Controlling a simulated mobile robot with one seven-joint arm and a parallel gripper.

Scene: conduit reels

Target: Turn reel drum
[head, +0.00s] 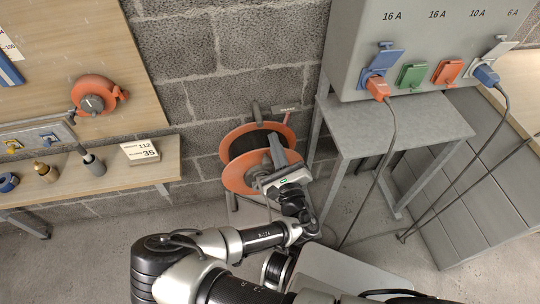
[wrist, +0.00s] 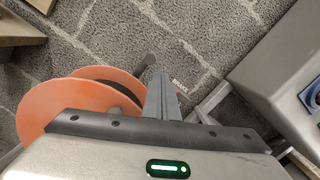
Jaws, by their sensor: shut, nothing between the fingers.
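The reel drum (head: 238,177) has two orange flanges with dark cable wound between them, and it stands low against the block wall. It also shows at the left of the wrist view (wrist: 45,108). My gripper (head: 274,142) is at the drum's front right side in the head view and hides part of the near flange. In the wrist view my gripper's fingers (wrist: 161,82) are together and empty, just right of the drum. I cannot tell whether they touch it. A small white label (wrist: 179,81) shows beside the fingertips.
A grey socket box (head: 350,60) with coloured outlets stands above a grey metal table (head: 435,118) at the right. Cables hang from its orange plug (head: 377,89) and blue plug (head: 486,76). A wooden bench (head: 110,172) is at the left. Floor between is partly clear.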

